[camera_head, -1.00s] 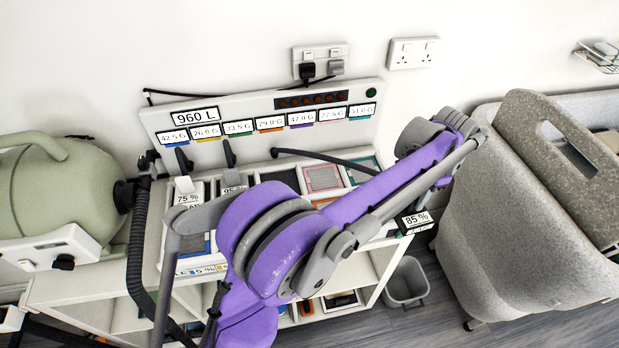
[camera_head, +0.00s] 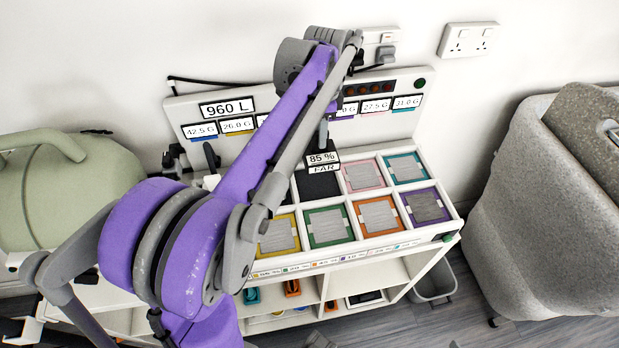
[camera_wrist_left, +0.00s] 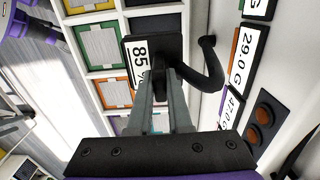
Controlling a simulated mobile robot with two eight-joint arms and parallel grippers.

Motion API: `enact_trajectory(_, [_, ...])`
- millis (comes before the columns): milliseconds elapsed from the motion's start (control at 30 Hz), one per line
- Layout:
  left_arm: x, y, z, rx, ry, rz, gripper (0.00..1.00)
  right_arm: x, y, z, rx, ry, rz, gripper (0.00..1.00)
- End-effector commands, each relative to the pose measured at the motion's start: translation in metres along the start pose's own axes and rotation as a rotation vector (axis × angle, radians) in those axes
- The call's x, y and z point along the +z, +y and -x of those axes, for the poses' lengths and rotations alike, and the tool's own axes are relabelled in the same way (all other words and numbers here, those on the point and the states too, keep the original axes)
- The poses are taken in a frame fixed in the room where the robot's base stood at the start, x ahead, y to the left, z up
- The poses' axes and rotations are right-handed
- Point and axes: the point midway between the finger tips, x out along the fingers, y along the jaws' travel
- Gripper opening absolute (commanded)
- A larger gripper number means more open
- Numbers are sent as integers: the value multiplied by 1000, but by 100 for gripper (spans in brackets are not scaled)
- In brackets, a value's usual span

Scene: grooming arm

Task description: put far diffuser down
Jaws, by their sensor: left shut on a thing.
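The far diffuser (camera_head: 322,159) is a dark block with a white label reading "85 % FAR". It is at the rear of the compartment tray, by a dark compartment (camera_head: 319,188). My left gripper (camera_head: 324,130) is shut on it from above, partly hidden by my purple arm. In the left wrist view the gripper fingers (camera_wrist_left: 160,85) meet at the diffuser's black body (camera_wrist_left: 158,47), its label turned sideways. I cannot tell whether the diffuser touches the tray. My right gripper is not in view.
The tray (camera_head: 352,249) holds several colour-framed pads. A back panel (camera_head: 419,104) with weight labels stands behind it, and a black hose (camera_wrist_left: 213,65) curves beside the diffuser. A green tank (camera_head: 62,190) stands left, a grey chair (camera_head: 550,210) right.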

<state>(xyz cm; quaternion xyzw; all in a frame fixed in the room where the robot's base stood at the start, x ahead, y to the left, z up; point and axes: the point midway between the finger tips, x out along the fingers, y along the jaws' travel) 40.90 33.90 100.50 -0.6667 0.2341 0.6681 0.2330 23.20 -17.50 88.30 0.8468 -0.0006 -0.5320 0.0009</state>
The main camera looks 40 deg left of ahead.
Motion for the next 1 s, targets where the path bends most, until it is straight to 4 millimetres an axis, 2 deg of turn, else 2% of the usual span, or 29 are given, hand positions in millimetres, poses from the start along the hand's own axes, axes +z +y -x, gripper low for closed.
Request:
enact_trajectory(100, [5,-1,-7,0,1,-1,0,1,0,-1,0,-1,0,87])
enact_trajectory(300, [6,-1,-44,0,1,-2,0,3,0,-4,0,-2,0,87])
enact_trajectory(700, [5,-1,-92,0,1,-2,0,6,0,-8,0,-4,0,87])
enact_trajectory(800, [5,-1,-99,0,1,-1,0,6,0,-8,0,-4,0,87])
enact_trajectory(1000, [5,-1,-99,0,1,-1,0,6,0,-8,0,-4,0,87])
